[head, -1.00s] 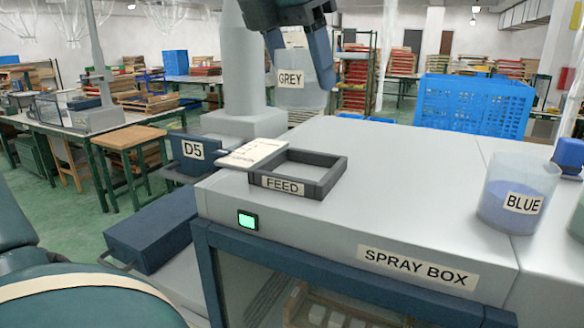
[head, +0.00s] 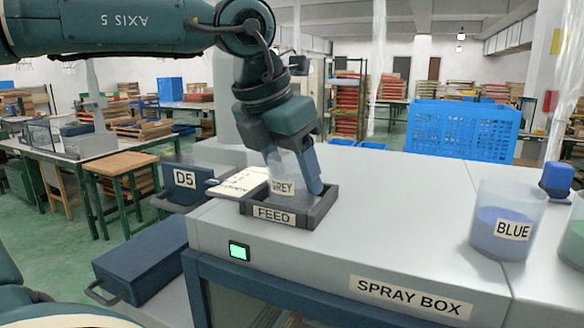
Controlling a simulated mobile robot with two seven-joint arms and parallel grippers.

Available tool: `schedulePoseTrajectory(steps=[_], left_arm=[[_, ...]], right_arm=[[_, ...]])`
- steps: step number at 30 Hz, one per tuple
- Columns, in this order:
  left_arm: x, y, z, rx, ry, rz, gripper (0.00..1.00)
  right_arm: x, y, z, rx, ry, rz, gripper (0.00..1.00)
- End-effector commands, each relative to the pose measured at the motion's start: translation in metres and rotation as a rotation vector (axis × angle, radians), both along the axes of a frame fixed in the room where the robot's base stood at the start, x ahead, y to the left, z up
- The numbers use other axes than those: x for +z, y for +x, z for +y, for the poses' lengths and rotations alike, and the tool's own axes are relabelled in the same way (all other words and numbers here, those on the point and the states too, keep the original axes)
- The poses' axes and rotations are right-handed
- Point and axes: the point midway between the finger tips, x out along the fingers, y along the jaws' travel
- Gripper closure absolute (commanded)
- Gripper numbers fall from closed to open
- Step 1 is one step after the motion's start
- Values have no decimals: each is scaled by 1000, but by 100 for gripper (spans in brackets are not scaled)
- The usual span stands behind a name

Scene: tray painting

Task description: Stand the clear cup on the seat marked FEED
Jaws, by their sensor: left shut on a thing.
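The clear cup (head: 283,188) with the GREY label is inside the dark square frame of the seat marked FEED (head: 273,215), on top of the spray box. Its lower part is hidden behind the frame's front wall, so I cannot tell whether its base touches the bottom. My left gripper (head: 294,186) comes down from above with its blue fingers on the sides of the cup and is shut on it. The cup looks about upright. My right gripper is not in view.
A cup labelled BLUE (head: 507,225) stands at the right, with a green-filled cup (head: 573,238) partly cut off beside it. A white card (head: 239,181) lies left of the seat, near the D5 box (head: 185,180). The spray box top (head: 400,210) is clear between seat and BLUE cup.

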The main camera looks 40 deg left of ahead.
Motion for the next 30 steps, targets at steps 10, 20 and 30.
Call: schedulePoseTrajectory(steps=[10, 20, 30], left_arm=[[-3, 0, 0, 0, 0, 0, 24], [1, 0, 0, 0, 0, 0, 21], [55, -21, 2, 0, 0, -6, 21]], right_arm=[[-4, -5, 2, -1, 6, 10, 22], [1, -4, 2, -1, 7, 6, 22], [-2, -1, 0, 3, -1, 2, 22]])
